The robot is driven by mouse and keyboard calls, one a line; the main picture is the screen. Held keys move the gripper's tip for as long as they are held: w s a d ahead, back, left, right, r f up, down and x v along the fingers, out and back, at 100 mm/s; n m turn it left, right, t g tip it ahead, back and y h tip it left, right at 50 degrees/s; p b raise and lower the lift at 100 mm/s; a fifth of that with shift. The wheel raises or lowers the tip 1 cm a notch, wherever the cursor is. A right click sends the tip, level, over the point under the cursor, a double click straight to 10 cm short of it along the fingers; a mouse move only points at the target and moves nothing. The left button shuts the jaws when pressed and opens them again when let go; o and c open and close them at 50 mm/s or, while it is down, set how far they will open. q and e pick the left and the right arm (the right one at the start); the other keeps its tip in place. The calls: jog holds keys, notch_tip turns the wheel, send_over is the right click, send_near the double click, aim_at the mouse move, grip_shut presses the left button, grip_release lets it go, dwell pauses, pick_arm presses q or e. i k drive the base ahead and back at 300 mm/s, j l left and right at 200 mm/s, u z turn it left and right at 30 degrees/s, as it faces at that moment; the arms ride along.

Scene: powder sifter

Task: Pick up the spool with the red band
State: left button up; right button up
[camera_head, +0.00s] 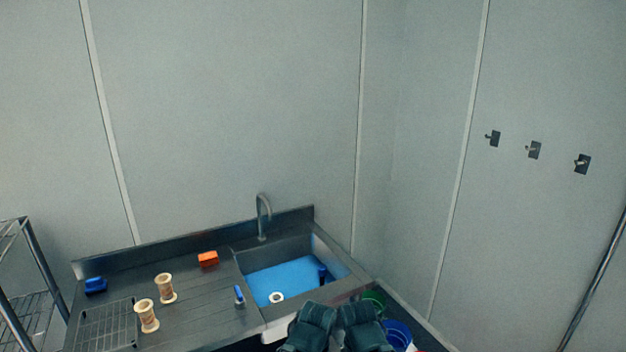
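Two cream-coloured spools stand upright on the metal counter. One spool (147,316) is nearer, beside the wire rack; the other spool (165,288) is a little behind it and to the right. Both have tan or brownish marks around the middle. They are too small for me to tell which one has a red band. Dark parts of my two arms show at the bottom centre, well to the right of the spools. I cannot see fingers of either gripper, and nothing of mine touches the spools.
The counter (200,318) has a wire rack (107,327), a blue object (95,285), an orange block (208,259) and a small blue-and-white item (239,295). A blue-bottomed sink (290,275) with a faucet (263,216) is right. Green (374,298) and blue (398,333) containers stand near my arms.

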aim_at(143, 308)
jog(key=u, duration=1.35)
